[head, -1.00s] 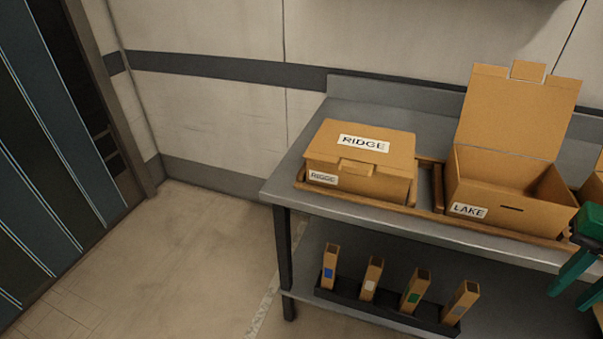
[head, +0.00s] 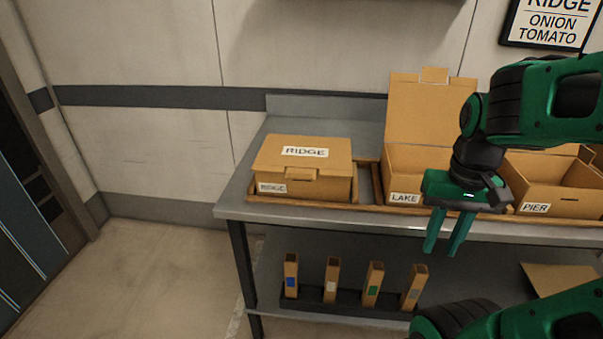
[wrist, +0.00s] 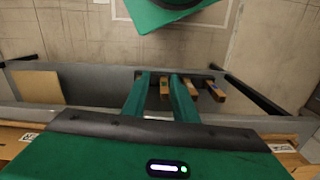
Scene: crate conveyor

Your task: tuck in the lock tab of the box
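The RIDGE box (head: 303,165) stands at the left end of the bench with its lid down. Its lock tab (head: 301,174) shows at the front edge of the lid, outside the front wall; its exact tilt is hard to tell. The LAKE box (head: 405,160) stands open with its lid upright, partly behind my arm. The PIER box (head: 555,185) is open at the right. My gripper (head: 442,247) points down in front of the bench edge, right of the RIDGE box and apart from it. Its fingers are parted and empty, also in the wrist view (wrist: 160,97).
A wooden rail (head: 368,180) runs around the boxes on the grey bench (head: 240,196). On the lower shelf, a dark rack (head: 345,301) holds several small upright cartons, and a flat cardboard piece (head: 558,279) lies at right. A wall sign (head: 551,24) reads RIDGE, ONION, TOMATO. Floor at left is clear.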

